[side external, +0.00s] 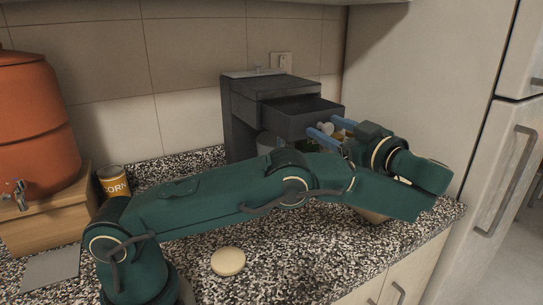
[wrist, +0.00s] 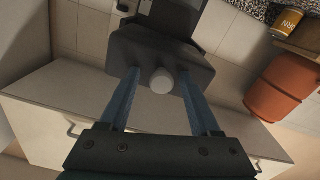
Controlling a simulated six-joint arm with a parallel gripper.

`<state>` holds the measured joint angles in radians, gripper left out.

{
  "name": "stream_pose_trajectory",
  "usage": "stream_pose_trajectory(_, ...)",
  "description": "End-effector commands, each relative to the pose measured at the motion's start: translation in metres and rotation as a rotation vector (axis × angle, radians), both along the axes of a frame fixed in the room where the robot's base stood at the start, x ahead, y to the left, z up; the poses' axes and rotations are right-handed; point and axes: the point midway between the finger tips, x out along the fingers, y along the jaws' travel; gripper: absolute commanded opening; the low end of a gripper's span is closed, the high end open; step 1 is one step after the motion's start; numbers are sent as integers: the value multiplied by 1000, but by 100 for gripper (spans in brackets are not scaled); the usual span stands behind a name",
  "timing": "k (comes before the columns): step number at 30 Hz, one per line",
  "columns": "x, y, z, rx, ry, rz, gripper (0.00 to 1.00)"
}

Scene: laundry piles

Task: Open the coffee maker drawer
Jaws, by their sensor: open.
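The dark grey coffee maker (side external: 240,120) stands against the tiled wall. Its drawer (side external: 290,122) juts out from the body to the right, toward my gripper. A pale round knob (side external: 326,129) sits on the drawer's front; it also shows in the wrist view (wrist: 162,82). My gripper (side external: 320,126) is open, with its blue fingers at the drawer front, one on each side of the knob. In the wrist view, gaps show between the knob and both fingers (wrist: 159,73). The fingertips reach the drawer front's edge; whether they touch it I cannot tell.
A grey vessel (side external: 271,143) stands under the drawer, and a green item (side external: 313,146) is partly hidden behind my arm. A corn can (side external: 112,181), an orange dispenser (side external: 38,125) on a wooden box, and a pale disc (side external: 228,261) are on the speckled counter. A fridge stands right.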

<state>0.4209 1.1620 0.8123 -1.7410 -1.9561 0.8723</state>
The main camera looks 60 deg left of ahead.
Motion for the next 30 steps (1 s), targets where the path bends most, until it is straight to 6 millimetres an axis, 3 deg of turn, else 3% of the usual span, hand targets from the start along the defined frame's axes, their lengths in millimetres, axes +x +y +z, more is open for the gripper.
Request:
stream_pose_trajectory(16, -3, 60, -1, -3, 1, 4, 64)
stream_pose_trajectory(30, -1, 7, -1, -4, -1, -1, 64)
